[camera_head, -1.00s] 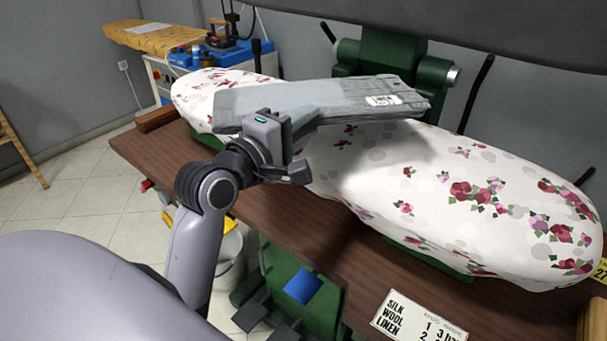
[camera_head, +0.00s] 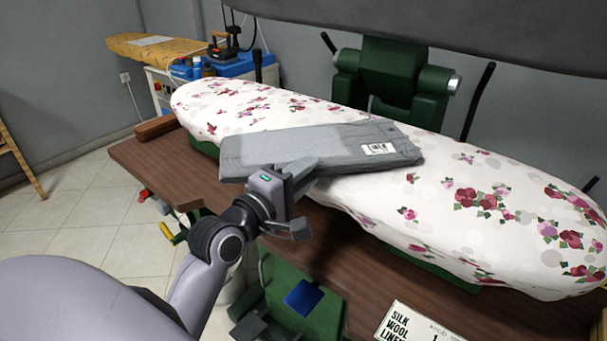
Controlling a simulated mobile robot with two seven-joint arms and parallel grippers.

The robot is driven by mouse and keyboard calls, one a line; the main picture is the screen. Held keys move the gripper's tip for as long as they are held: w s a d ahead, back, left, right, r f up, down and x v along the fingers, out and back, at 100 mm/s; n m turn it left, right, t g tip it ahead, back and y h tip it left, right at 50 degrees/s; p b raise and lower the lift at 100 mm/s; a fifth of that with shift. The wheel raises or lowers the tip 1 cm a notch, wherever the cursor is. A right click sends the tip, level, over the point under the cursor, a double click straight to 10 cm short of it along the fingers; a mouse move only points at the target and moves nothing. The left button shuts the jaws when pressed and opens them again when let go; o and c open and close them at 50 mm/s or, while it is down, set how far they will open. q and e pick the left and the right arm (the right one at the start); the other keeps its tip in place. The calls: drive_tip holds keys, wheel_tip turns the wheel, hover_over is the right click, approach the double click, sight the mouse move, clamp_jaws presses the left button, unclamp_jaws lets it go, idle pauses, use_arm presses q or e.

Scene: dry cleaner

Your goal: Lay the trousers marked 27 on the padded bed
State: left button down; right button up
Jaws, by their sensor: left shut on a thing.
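The folded grey trousers (camera_head: 325,143) lie along the near side of the padded bed (camera_head: 480,190), which has a white cover with red and purple flowers. A white tag (camera_head: 378,148) shows near their right end; I cannot read its number clearly. My left gripper (camera_head: 298,172) is shut on the near edge of the trousers, left of their middle. The trousers appear to rest on the cover, with their left end reaching to the bed's near edge. The fingertips are partly hidden by the gripper's own body. My right gripper is out of view.
The green press hinge (camera_head: 390,80) stands behind the bed, under the raised grey head (camera_head: 450,30). A brown table (camera_head: 170,170) carries the bed. A sign (camera_head: 425,325) stands at the front. The bed's right part is clear.

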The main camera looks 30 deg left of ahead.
use_arm(q)
drive_tip(key=c, duration=1.1)
unclamp_jaws()
drive_tip(key=shift+f, duration=0.1)
drive_tip(key=shift+c, duration=0.2)
drive_tip(key=shift+o, duration=1.2)
drive_tip(key=shift+s, duration=0.1)
